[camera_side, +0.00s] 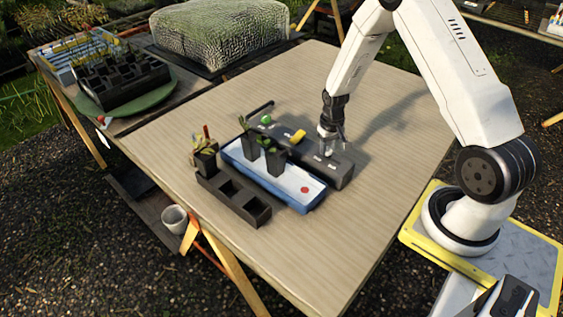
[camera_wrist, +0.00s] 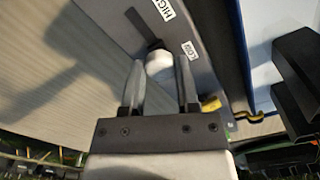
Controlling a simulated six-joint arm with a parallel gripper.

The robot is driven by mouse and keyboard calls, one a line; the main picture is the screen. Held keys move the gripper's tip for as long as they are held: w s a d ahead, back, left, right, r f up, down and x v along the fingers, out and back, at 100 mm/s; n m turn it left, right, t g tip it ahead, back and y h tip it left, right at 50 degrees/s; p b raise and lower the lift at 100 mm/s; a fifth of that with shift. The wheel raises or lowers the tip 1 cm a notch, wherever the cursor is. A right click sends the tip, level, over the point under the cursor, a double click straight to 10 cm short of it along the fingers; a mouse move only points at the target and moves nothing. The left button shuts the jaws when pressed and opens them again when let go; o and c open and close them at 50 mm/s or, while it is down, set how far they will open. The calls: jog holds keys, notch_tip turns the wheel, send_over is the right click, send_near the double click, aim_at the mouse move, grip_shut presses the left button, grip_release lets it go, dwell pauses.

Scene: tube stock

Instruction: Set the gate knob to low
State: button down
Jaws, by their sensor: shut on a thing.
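A long dark grey control box (camera_side: 343,178) stands on the table. In the wrist view its top (camera_wrist: 108,14) has a dark slot (camera_wrist: 136,24) with a HIGH label (camera_wrist: 164,8) beside the far end and a LOW label (camera_wrist: 190,50) beside the near end. The white gate knob (camera_wrist: 158,64) sits at the near end of the slot, by LOW. My gripper (camera_side: 327,150) is over the right part of the box; in the wrist view its fingers (camera_wrist: 160,78) stand either side of the knob, shut on it. The side view hides the knob behind my gripper.
A yellow part (camera_side: 299,136) and a green knob (camera_side: 266,119) are further left on the box. In front are a white and blue tray (camera_side: 285,187) with potted seedlings and a red spot (camera_side: 304,190), and a black cell tray (camera_side: 244,209). The table's right side is clear.

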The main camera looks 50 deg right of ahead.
jog(key=shift+w, duration=1.15)
jog(key=shift+c, duration=1.6)
grip_release()
jog(key=shift+s+r, duration=0.1)
jog(key=shift+r, duration=0.05)
notch_tip(320, 180, up, 8)
jog(key=shift+f, duration=0.25)
